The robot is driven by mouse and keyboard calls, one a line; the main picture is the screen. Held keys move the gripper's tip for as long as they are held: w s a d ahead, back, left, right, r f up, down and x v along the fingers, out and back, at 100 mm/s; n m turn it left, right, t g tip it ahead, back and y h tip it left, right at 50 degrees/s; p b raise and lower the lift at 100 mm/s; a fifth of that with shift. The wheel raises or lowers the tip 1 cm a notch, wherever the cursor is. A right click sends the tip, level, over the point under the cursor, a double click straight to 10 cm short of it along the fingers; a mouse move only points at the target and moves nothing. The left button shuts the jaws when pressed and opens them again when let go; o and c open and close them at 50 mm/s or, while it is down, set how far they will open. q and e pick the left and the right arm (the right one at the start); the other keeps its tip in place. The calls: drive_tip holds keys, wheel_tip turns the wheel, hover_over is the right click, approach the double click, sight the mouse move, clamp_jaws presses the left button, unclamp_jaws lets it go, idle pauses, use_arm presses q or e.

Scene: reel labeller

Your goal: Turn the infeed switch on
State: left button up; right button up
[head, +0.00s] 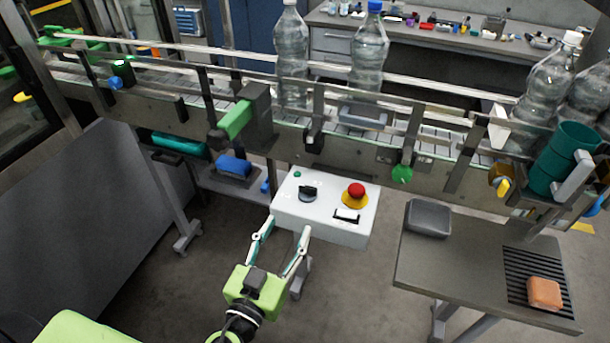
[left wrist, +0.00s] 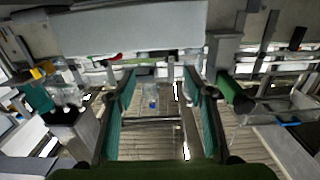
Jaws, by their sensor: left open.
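A white control box (head: 325,212) hangs in front of the conveyor. Its top carries a black rotary knob (head: 308,193), a red mushroom button (head: 355,190) on a yellow base, a small green lamp (head: 297,174) and a white piece in a dark frame (head: 347,215). I cannot read any label naming the infeed switch. My left gripper (head: 286,229) is open and empty, its fingertips at the box's near edge, short of the knob; contact is unclear. In the left wrist view, the open fingers (left wrist: 159,75) point toward the pale box (left wrist: 130,30); the knob cannot be made out there.
The conveyor (head: 340,130) with rails and clear bottles (head: 291,50) runs behind the box. A side table (head: 440,260) with a grey block (head: 428,217) and an orange block (head: 544,293) stands right. A teal cup (head: 560,160) sits at far right.

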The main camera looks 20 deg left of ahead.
use_arm(q)
drive_tip(key=r, duration=0.1)
drive_tip(key=p, duration=0.3)
approach(307, 189)
drive_tip(key=shift+w+r, duration=0.25)
drive_tip(key=shift+w, duration=0.8)
drive_tip(key=w, duration=0.7)
drive_tip(key=shift+w+d+f+p, duration=0.15)
drive_tip(key=shift+w+f+p, duration=0.05)
drive_tip(key=shift+f+p, duration=0.1)
drive_tip(key=shift+w, duration=0.5)
use_arm(e)
wheel_tip(307, 189, up, 4)
drive_tip(key=shift+s+d+f, duration=0.1)
drive_tip(key=shift+s+f, duration=0.05)
use_arm(q)
drive_tip(key=c, duration=1.1)
use_arm(e)
drive_tip(key=shift+d, duration=0.15)
